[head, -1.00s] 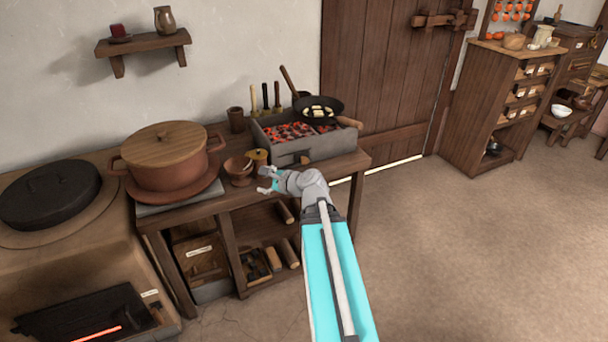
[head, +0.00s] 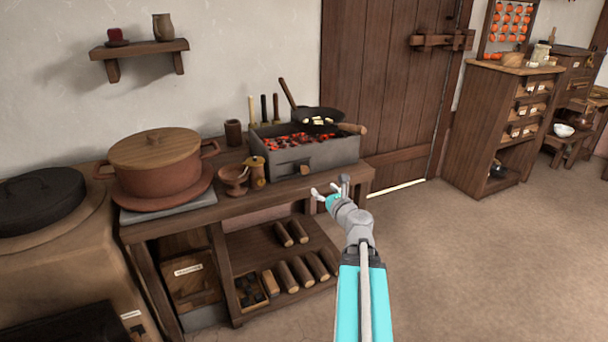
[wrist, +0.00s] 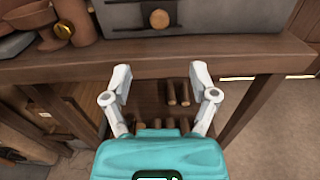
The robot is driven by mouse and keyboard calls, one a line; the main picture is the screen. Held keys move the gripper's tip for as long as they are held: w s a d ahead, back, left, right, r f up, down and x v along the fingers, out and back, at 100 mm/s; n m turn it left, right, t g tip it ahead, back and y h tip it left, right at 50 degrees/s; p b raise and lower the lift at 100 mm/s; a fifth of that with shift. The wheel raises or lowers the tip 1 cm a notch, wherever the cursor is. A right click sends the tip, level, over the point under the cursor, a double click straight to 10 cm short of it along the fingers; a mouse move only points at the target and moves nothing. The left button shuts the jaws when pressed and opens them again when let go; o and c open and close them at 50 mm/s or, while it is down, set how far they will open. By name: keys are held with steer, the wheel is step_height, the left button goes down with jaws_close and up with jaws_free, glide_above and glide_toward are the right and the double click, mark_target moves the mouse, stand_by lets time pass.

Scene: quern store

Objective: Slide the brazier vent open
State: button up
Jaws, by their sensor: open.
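The brazier (head: 300,156) is a grey box of glowing coals on the wooden table. On its front is a small round wooden knob (head: 304,170), which looks like the vent's handle; the knob also shows in the wrist view (wrist: 159,19), set on a dark slot in the grey front. My gripper (head: 329,188) is open and empty, in front of the table edge, a little below and right of the knob. In the wrist view my gripper (wrist: 160,82) has its fingers spread wide below the knob, apart from it.
A black pan (head: 318,117) rests over the coals. A lidded pot (head: 157,165) is further left. Logs (head: 296,272) lie on the lower shelf. Floor at right is clear.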

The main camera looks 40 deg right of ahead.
mark_target(305, 171)
steer(key=shift+w, duration=0.1)
steer(key=x, duration=1.3)
steer(key=shift+w, duration=0.35)
steer(key=shift+a, duration=0.1)
jaws_close()
stand_by(0.3)
